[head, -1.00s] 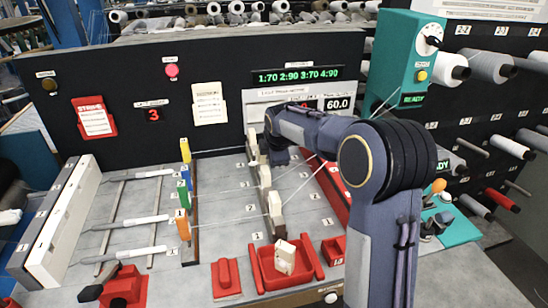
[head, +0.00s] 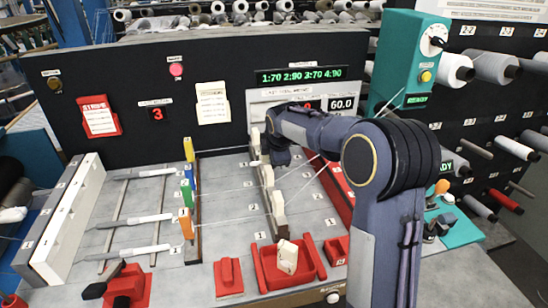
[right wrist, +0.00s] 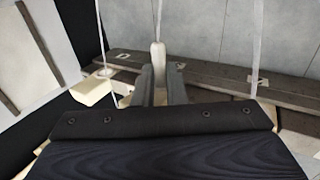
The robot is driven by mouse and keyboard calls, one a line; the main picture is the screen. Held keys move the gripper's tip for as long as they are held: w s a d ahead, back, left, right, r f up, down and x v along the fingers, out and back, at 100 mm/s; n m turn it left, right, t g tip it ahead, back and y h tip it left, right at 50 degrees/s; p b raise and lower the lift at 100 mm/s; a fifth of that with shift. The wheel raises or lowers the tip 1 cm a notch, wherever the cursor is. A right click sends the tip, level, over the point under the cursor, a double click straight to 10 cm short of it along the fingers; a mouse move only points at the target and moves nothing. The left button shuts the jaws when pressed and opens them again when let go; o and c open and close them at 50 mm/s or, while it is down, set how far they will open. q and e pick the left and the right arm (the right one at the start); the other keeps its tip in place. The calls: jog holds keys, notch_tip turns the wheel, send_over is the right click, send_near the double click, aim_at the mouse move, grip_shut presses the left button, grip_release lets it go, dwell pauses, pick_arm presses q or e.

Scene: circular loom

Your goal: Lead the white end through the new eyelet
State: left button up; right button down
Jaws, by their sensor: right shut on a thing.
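My right gripper (right wrist: 160,88) is shut on the white end (right wrist: 158,55), a small pale rod with a thread running up from it. In the head view the gripper is largely hidden by my own arm, near the far end of the eyelet row. Cream eyelet blocks stand in a row on a dark rail, including the middle one (head: 266,175) and the near one (head: 278,208). A cream block (right wrist: 92,92) lies left of my fingers in the wrist view, apart from the held end. Which eyelet is new, I cannot tell. My left gripper is out of view.
A red tray (head: 314,258) with a cream block (head: 288,254) in it stands in front. Yellow, blue, green and orange tabs (head: 186,222) stand left. Threads (head: 228,220) cross the grey deck. A teal tower (head: 412,60) rises back right.

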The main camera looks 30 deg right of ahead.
jog(key=shift+a+p, duration=0.2)
jog(key=shift+p, duration=0.2)
dwell(2.4)
jog(key=c, duration=1.4)
grip_release()
jog(key=shift+d, duration=0.1)
jog(key=shift+s+d, duration=0.25)
jog(key=shift+d, duration=0.7)
jog(key=shift+s+d, duration=0.2)
jog(key=shift+d, duration=0.75)
jog(key=shift+s+d, duration=0.25)
jog(key=shift+d, duration=0.7)
jog(key=shift+c, duration=0.3)
grip_shut()
